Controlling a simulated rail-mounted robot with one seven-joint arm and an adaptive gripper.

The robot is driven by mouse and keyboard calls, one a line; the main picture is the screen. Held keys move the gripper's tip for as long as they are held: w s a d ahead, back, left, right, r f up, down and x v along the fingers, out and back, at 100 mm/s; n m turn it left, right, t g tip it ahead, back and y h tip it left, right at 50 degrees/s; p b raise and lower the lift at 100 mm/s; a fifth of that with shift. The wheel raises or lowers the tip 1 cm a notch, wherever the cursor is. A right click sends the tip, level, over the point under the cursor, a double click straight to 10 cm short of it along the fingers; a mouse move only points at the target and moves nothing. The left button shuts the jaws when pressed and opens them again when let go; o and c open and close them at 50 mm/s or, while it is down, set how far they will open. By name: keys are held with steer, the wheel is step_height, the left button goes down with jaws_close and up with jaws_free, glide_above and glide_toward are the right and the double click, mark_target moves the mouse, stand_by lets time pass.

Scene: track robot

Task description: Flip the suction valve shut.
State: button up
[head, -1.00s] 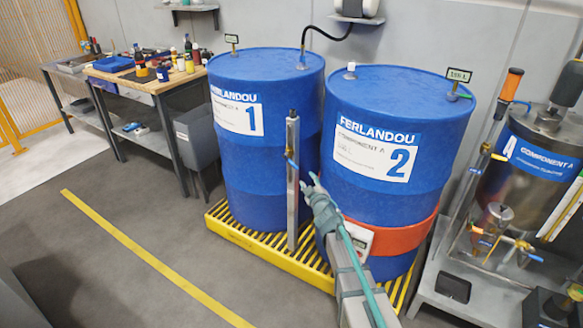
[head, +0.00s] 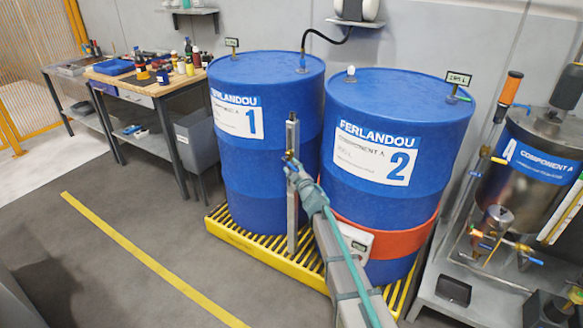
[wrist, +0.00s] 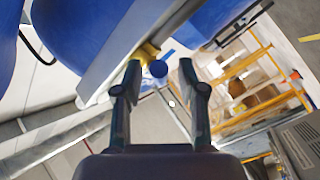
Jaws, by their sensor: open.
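The suction valve sits on an upright grey metal post (head: 292,225) in front of the gap between the two blue drums. In the wrist view the valve shows a brass-yellow body (wrist: 148,52) against the post and the round blue end of its handle (wrist: 158,69). My gripper (head: 290,165) is at the valve's height in front of the post and hides most of the valve in the head view. In the wrist view my open fingertips (wrist: 160,66) stand on either side of the blue handle end, with visible gaps; contact cannot be told.
Drum 1 (head: 262,90) and drum 2 (head: 410,110) stand close behind on a yellow grated pallet (head: 240,240). A red-orange band with a white box (head: 357,241) is low on drum 2, near my arm. A steel tank unit (head: 540,145) stands right. The floor at left is clear.

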steer(key=shift+w+a, duration=0.2)
steer(key=shift+w, duration=0.3)
steer(key=shift+c, duration=0.2)
jaws_close()
